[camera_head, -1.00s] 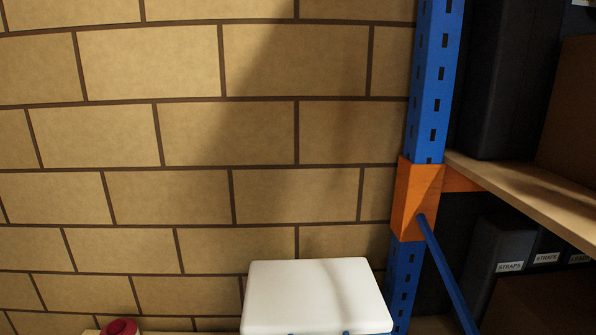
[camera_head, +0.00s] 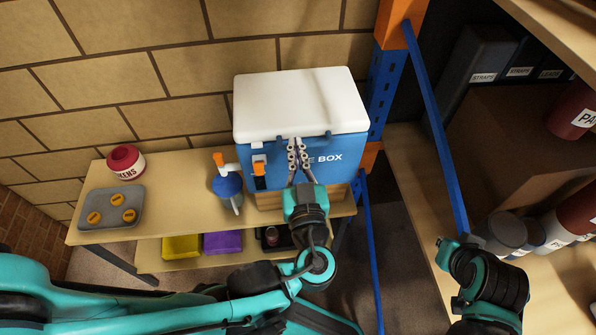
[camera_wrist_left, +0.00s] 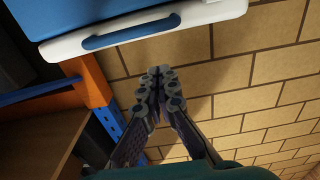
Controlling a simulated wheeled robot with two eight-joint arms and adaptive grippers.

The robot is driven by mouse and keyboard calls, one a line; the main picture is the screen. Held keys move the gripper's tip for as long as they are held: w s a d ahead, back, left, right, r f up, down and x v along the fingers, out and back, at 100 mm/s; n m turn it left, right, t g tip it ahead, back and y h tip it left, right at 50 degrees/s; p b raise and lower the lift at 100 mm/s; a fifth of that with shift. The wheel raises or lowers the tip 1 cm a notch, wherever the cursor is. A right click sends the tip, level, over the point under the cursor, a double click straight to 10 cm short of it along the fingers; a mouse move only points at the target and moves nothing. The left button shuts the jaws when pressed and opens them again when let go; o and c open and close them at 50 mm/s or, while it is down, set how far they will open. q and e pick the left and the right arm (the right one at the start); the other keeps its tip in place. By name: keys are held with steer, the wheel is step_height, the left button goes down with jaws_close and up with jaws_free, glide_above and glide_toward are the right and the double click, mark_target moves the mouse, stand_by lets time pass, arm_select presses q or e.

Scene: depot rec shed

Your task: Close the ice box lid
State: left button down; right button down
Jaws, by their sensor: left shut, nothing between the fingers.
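The ice box (camera_head: 325,172) has a blue body and stands at the right end of a wooden bench. Its white lid (camera_head: 300,100) lies flat over the top, with no clear gap at the front. In the left wrist view the white lid (camera_wrist_left: 215,14) with its blue handle strip shows along the top. My left gripper (camera_head: 294,143) is shut and empty, its tips at the lid's front edge in the head view; I cannot tell whether they touch. In the left wrist view the gripper (camera_wrist_left: 160,78) appears apart from the lid.
A grey tray (camera_head: 132,193) with orange discs, a red and white tub (camera_head: 126,162) and a blue item with an orange top (camera_head: 228,186) are on the bench. A blue rack post (camera_head: 386,85) and loaded shelves stand close on the right. A brick wall is behind.

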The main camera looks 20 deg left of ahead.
arm_select(q)
steer(key=v, duration=0.6)
steer(key=shift+s+f, duration=0.15)
steer(key=shift+f, duration=0.15)
